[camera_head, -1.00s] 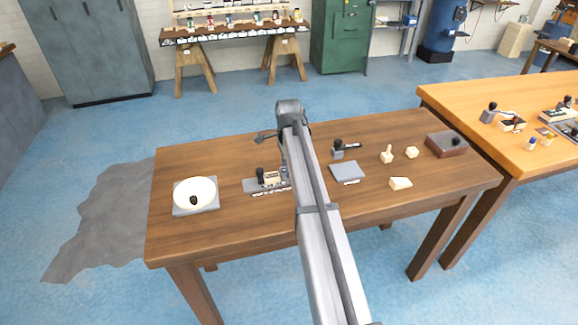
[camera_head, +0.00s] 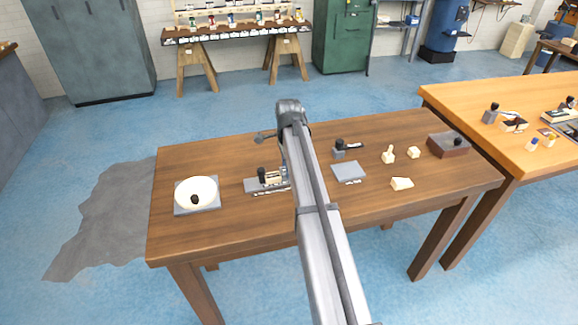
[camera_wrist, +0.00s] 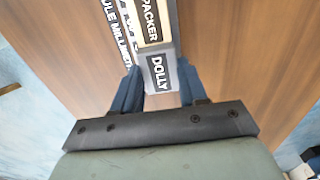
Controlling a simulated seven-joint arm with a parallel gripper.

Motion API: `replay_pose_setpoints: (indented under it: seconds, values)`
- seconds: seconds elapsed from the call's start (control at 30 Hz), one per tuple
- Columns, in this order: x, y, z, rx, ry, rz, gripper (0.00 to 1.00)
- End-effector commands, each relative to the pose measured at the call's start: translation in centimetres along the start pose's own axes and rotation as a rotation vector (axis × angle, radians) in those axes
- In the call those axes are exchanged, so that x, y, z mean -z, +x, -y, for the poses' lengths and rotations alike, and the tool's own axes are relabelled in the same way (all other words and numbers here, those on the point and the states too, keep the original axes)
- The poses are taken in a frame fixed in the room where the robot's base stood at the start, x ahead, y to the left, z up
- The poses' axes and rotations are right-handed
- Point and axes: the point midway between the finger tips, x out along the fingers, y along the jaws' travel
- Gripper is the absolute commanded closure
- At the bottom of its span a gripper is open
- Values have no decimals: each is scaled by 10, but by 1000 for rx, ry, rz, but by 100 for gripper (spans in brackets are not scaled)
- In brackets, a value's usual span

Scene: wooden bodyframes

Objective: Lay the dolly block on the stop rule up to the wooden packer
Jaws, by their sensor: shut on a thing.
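The dolly block (camera_wrist: 158,73), grey with a white-on-black DOLLY label, sits between the two blue fingers of my gripper (camera_wrist: 158,68) in the wrist view. My gripper is shut on it. Directly beyond it, apparently touching or nearly touching, is the cream wooden packer (camera_wrist: 148,22), labelled PACKER. The stop rule (camera_wrist: 116,38), with white lettered edge, runs along their left side. In the head view the stop rule (camera_head: 252,187) lies on the brown table with a dark knob over it. My arm hides its right end and the fingers there.
On the brown table (camera_head: 240,225), a white dish (camera_head: 195,187) on a grey base stands left. Right of my arm are a grey plate (camera_head: 349,171), a dark-knobbed tool (camera_head: 340,151), pale wooden pieces (camera_head: 402,184) and a reddish-brown box (camera_head: 448,146). The front left of the table is clear.

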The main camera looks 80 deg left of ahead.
Motion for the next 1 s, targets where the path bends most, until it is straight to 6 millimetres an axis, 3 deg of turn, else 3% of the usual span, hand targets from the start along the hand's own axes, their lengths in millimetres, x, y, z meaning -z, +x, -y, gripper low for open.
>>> replay_pose_setpoints:
  seconds: [0.03,0.07,0.37,0.73,1.0]
  values:
    - [0,-1,0,1,0,0,94]
    - [0,-1,0,1,0,0,57]
    - [0,0,0,0,0,0,28]
    - [0,-6,0,0,0,0,28]
    - [0,-49,1,2,0,0,28]
